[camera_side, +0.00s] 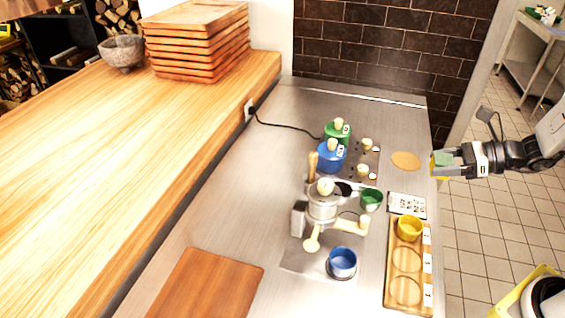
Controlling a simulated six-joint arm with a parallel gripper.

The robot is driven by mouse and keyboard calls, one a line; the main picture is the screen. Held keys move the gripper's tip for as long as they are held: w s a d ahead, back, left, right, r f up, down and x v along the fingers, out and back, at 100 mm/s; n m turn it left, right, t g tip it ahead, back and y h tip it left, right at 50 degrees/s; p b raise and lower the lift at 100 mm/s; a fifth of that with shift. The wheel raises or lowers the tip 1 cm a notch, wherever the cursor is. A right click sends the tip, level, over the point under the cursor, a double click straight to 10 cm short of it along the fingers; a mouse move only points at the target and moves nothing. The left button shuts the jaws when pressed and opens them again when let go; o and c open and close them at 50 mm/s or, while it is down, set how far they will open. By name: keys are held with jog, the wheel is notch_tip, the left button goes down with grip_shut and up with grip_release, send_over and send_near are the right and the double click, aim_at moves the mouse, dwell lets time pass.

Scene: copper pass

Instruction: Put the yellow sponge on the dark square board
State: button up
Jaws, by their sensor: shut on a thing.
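My gripper (450,160) is at the right, just beyond the counter's right edge and above the floor tiles. It is shut on a small block with a green face and yellow edge, which looks like the yellow sponge (437,168). The jaws hide part of it. A reddish-brown board (203,285) lies flat on the steel counter at the lower left, cut off by the picture's bottom edge. It shows bare, well away from my gripper. It is the likeliest match for the dark square board, but I cannot be sure.
Between them stand blue (331,156) and green (337,132) pots, a silver machine (322,205), a blue cup (342,262) and a wooden tray (394,284) with a yellow cup (409,228). A round tan disc (406,160) lies near my gripper. The counter's left part is clear.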

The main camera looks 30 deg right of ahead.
aim_at(441, 159)
notch_tip(441, 159, up, 8)
jog(key=shift+f, duration=0.25)
jog(key=shift+w+a+r, duration=0.1)
jog(key=shift+a, duration=0.25)
jog(key=w+a+n+g+y, duration=0.15)
jog(key=a+n+g, duration=0.25)
jog(key=a, duration=0.7)
jog(key=w+a+n+g+y, duration=0.15)
jog(key=a+n+g, duration=0.25)
jog(key=a, duration=0.7)
jog(key=s+a+n+g, duration=0.3)
jog(key=s+a, duration=0.2)
jog(key=a, duration=0.4)
jog(key=s+a+n+g, duration=0.2)
jog(key=s+a+g, duration=0.25)
jog(key=a, duration=0.55)
jog(key=shift+t, duration=0.45)
jog(key=shift+s+f, duration=0.15)
jog(key=shift+f, duration=1.15)
jog(key=shift+s+f, duration=0.1)
jog(key=shift+f, duration=1.15)
